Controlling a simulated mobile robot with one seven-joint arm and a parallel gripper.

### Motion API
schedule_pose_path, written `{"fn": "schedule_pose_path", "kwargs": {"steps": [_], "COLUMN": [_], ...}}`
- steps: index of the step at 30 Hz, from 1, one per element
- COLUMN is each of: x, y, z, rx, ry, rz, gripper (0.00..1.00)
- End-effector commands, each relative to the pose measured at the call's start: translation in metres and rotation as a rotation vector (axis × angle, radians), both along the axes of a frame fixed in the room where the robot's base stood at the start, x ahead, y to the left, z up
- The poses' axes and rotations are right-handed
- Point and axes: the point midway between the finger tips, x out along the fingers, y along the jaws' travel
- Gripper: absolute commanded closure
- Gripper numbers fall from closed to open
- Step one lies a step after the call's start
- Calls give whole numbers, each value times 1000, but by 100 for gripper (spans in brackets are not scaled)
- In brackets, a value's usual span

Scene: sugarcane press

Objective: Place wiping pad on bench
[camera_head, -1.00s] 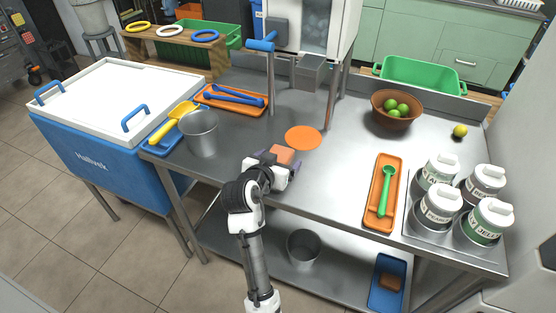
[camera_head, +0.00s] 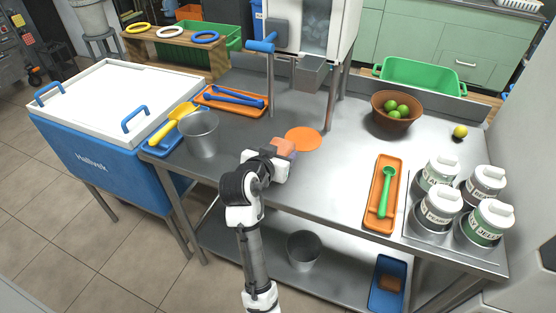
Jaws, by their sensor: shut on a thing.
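The wiping pad (camera_head: 284,147) is an orange-brown block at the end of my gripper (camera_head: 281,153), just in front of the flat orange disc on the bench. My gripper is shut on the pad; its fingertips are mostly hidden by the pad and the wrist. The bench (camera_head: 338,178) is a steel table with bare metal around the pad. I cannot tell whether the pad's underside touches the bench top or hangs slightly above it.
An orange disc (camera_head: 303,138) lies just behind the pad. A metal cup (camera_head: 201,135) stands left. An orange tray (camera_head: 371,212) with a green spoon (camera_head: 385,190) and several lidded jars are right. A bowl of limes (camera_head: 397,112) stands behind. The bench middle is clear.

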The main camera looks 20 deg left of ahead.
Motion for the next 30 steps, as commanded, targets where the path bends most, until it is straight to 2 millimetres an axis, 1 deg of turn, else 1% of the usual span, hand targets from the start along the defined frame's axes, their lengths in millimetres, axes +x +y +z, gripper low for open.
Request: {"fn": "schedule_pose_path", "kwargs": {"steps": [3,9,12,15,18,22,26,30], "x": [1,0,0,0,0,0,0,0], "y": [1,0,1,0,0,1,1,1], "z": [34,93,116,136,151,163,169,171], "rx": [6,6,4,3,3,1,0,-1], "ry": [-8,-6,-5,-4,-3,-2,0,1], "rz": [0,0,0,1,1,2,1,1], "gripper": [67,67,67,67,67,67,67,67]}}
